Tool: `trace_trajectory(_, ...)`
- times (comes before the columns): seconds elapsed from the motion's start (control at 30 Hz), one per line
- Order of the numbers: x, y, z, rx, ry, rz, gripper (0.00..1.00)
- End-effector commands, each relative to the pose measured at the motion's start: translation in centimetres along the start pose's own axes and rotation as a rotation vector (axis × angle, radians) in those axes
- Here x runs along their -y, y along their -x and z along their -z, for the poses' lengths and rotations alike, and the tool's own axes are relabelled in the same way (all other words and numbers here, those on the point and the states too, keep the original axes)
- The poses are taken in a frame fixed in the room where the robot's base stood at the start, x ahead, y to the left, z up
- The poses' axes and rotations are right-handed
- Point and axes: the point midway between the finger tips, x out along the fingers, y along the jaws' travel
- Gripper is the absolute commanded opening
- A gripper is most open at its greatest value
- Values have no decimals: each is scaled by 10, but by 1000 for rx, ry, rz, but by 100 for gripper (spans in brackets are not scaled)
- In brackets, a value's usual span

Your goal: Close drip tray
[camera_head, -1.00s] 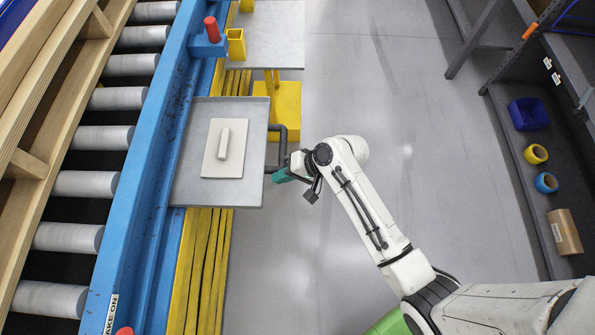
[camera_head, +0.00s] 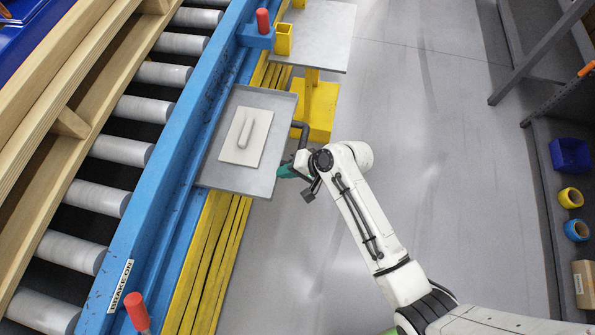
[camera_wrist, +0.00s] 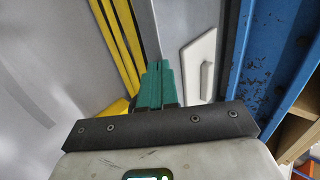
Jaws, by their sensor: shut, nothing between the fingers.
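The drip tray (camera_head: 263,187) is a flat grey tray that juts out from the blue conveyor beam. A white plate with a raised grip (camera_head: 231,155) lies on it.
The blue beam (camera_head: 180,185) and grey rollers (camera_head: 122,150) run along the left. Yellow bars (camera_head: 217,250) lie below the tray. A grey-topped yellow stand (camera_head: 318,35) is beyond it. The floor (camera_head: 430,130) right of my arm is clear up to a dark shelf (camera_head: 535,170).

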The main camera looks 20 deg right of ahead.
Motion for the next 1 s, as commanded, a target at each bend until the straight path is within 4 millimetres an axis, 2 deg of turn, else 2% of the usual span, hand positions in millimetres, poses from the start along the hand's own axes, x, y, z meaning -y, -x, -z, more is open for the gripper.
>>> trace_trajectory(0.4, 73, -82, 0, 2, 4, 1, 0)
trace_trajectory(0.6, 102, -113, 0, 1, 3, 1, 0)
trace_trajectory(0.8, 121, -133, 0, 1, 2, 1, 0)
trace_trajectory(1.0, 128, -139, 0, 0, -1, -1, 0)
